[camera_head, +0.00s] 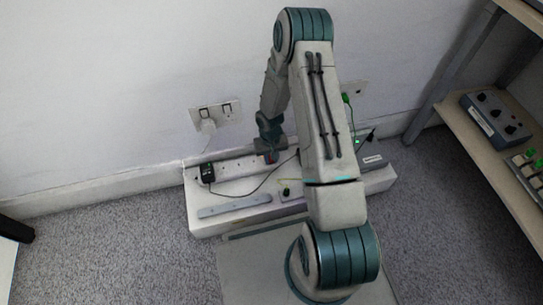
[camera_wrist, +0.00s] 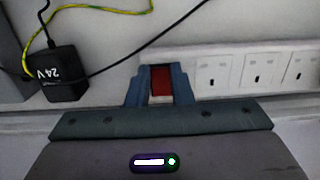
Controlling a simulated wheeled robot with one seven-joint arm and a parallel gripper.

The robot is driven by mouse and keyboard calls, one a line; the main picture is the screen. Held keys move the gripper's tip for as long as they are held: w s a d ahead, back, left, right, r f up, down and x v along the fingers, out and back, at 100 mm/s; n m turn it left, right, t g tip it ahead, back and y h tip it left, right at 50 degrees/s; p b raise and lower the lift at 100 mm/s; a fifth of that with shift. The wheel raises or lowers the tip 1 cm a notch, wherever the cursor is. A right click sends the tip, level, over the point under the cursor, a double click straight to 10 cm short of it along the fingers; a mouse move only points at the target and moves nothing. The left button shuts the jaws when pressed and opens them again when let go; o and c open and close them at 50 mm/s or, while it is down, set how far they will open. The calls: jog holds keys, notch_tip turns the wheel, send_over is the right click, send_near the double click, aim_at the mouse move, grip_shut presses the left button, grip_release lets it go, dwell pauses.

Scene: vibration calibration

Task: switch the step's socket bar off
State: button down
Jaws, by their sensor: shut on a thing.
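The white socket bar (camera_head: 232,170) lies along the back of a low white step (camera_head: 203,226) against the wall. In the wrist view, its row of outlets (camera_wrist: 246,70) runs to the right of my gripper. My gripper (camera_wrist: 161,84) has its two blue-grey fingers on either side of a red switch (camera_wrist: 161,80) at the bar's end, closed on it. In the head view, my gripper (camera_head: 270,156) is down at the bar, with a bit of red at its tip. The switch's rocker position cannot be made out.
A black plug block (camera_head: 207,173) sits at the bar's left end. A black adapter marked 24 V (camera_wrist: 66,74) and a yellow-green wire (camera_wrist: 100,8) are close by. A wall socket (camera_head: 216,113) is above. A wooden shelf (camera_head: 463,118) with control boxes stands right.

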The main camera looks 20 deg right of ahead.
aim_at(271, 160)
jog(key=shift+w+r+g+p, duration=0.1)
jog(key=shift+w+g+p, duration=0.2)
jog(key=shift+g+p, duration=0.55)
jog(key=shift+g, duration=0.25)
jog(key=shift+b, duration=0.3)
jog(key=c, duration=1.3)
grip_release()
notch_tip(271, 160, up, 4)
jog(key=p, duration=0.2)
jog(key=shift+r+p, duration=0.25)
jog(key=shift+p, duration=0.15)
jog(key=s+d+r+p, duration=0.1)
jog(key=s+d+r, duration=0.1)
jog(key=d, duration=0.1)
jog(key=s+d+r+p, duration=0.2)
jog(key=d, duration=0.1)
jog(key=s+d+r+p, duration=0.1)
jog(key=s+d+r, duration=0.1)
jog(key=d, duration=0.2)
jog(key=shift+r, duration=0.25)
jog(key=shift+r, duration=0.1)
